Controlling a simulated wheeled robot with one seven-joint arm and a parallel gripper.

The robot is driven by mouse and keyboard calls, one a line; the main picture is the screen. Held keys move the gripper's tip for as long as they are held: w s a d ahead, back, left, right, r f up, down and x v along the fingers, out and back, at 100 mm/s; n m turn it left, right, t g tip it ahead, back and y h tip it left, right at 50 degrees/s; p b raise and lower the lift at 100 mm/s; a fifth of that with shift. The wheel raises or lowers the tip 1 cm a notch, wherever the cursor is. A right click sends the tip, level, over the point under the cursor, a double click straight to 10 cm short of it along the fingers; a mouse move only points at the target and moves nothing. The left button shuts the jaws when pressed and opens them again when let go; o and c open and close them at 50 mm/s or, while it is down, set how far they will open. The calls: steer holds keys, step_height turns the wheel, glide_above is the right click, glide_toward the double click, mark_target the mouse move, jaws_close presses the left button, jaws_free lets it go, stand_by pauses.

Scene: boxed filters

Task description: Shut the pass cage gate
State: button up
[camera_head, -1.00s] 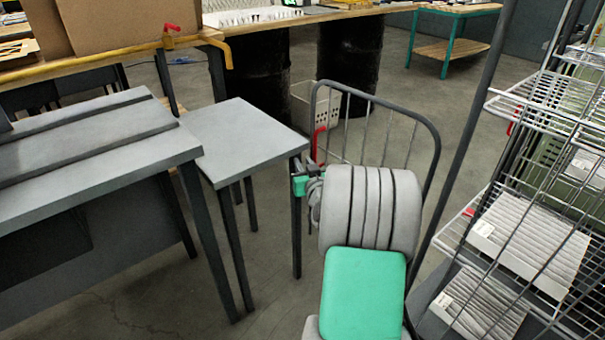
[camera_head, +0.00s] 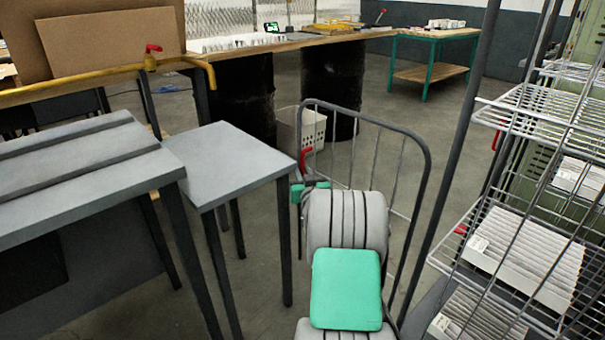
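The gate (camera_head: 359,118) is a grey tube frame with thin upright bars, standing upright in the middle of the view. It stands out to the left of the wire cage, apart from the cage's left part at its free side. A red handle (camera_head: 305,160) sits on its left post. My gripper (camera_head: 305,190), with green parts, is at that left post, just below the red handle. My grey and green arm hides the lower gate and most of the gripper. I cannot tell whether the fingers touch the gate or are closed.
The wire cage (camera_head: 525,100) at right has shelves with boxed filters (camera_head: 527,258). A grey table (camera_head: 225,155) stands close left of the gate, with a larger grey bench (camera_head: 80,185) beyond it. A white basket (camera_head: 300,128) and black drums (camera_head: 245,95) are behind. Open floor lies at back right.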

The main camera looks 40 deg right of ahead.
jaws_close()
stand_by(1.2)
